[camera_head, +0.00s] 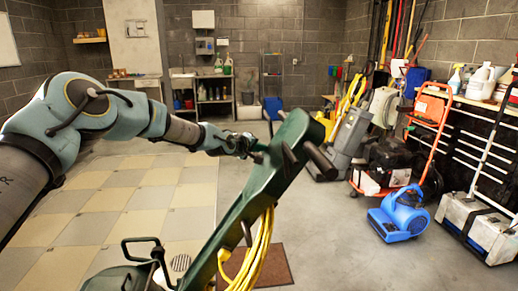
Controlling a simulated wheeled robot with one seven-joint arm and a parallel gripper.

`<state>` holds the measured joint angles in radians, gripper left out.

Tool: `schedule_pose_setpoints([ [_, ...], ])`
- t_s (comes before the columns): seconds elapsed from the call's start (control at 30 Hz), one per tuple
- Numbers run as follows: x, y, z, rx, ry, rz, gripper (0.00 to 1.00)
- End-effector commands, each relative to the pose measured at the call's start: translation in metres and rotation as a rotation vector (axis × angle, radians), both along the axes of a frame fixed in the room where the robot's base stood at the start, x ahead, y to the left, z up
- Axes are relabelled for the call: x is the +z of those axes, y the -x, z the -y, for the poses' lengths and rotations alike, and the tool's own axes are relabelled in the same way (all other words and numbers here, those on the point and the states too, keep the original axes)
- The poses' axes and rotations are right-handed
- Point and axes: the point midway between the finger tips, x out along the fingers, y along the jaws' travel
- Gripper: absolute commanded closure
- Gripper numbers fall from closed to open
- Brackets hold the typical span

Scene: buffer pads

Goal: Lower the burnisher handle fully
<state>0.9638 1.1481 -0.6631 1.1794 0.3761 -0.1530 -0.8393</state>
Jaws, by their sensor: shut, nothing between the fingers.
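The burnisher handle (259,185) is a long dark green bar with dark grips at its top. It slants up to the right from the machine body at the bottom of the head view. A coiled yellow cord (256,255) hangs along it. My gripper (258,150) is shut and empty at the upper left side of the handle, close to the left grip. The fingertips are small and partly merge with the dark grip, so I cannot tell whether they touch it. The machine's lower body is mostly cut off by the frame.
A brown mat (277,268) lies behind the handle. A blue blower (400,214) stands on the grey floor at right, near an orange cart (430,108) and a workbench (490,130). Pale floor tiles (120,205) spread under my arm. The floor between handle and blower is clear.

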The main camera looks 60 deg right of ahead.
Motion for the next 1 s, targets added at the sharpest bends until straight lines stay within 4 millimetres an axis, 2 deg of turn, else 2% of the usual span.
schedule_pose_setpoints([
  [0.03,-0.014,0.013,0.007,-0.007,-0.003,-0.002,1.0],
  [0.13,-0.03,0.031,0.02,-0.008,-0.005,-0.003,1.0],
  [0.27,-0.043,0.052,0.034,-0.009,-0.004,-0.002,1.0],
  [0.4,-0.048,0.063,0.041,-0.009,-0.003,-0.002,1.0],
  [0.83,-0.046,0.064,0.042,-0.008,-0.003,-0.002,1.0],
  [1.0,-0.035,0.059,0.039,-0.007,-0.003,-0.004,1.0],
])
